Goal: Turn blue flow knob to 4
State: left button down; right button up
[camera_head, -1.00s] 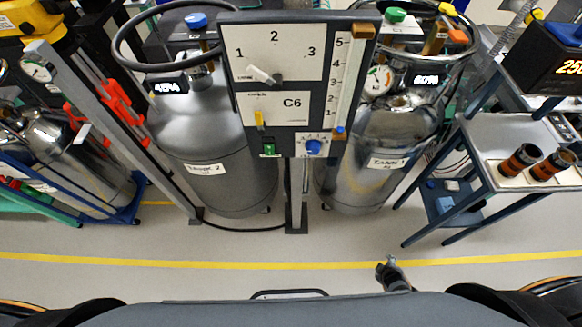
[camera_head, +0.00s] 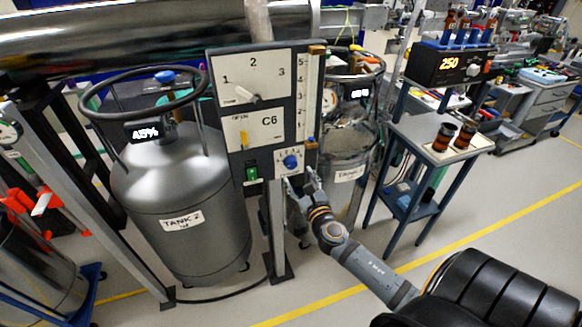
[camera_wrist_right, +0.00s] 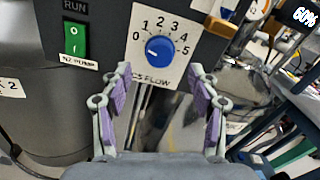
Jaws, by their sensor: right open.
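The blue flow knob (camera_head: 290,161) sits on a white dial at the lower right of the dark control panel (camera_head: 228,165). In the right wrist view the knob (camera_wrist_right: 159,48) is near the top centre, with numbers 0 to 5 around it. Its small white mark seems to point left, toward the 0 side. My right gripper (camera_head: 296,185) is just below the knob in the head view. In the wrist view the open, empty fingers (camera_wrist_right: 160,92) have purple pads and stand below the dial, apart from the knob. My left gripper is not in view.
A green switch (camera_wrist_right: 75,40) is left of the dial. The panel also carries a selector lever (camera_head: 247,95) and a yellow lever (camera_head: 243,138). Tank 2 (camera_head: 185,185) stands left of the panel post; another tank (camera_head: 345,150) stands behind right. A side table (camera_head: 400,125) is at right.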

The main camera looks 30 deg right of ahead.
aim_at(292, 165)
jog(key=x, duration=0.5)
jog(key=shift+w+d, duration=0.15)
jog(key=shift+w, duration=0.5)
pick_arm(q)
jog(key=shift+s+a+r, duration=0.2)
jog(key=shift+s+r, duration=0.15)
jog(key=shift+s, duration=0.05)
pick_arm(e)
jog(key=c, duration=1.2)
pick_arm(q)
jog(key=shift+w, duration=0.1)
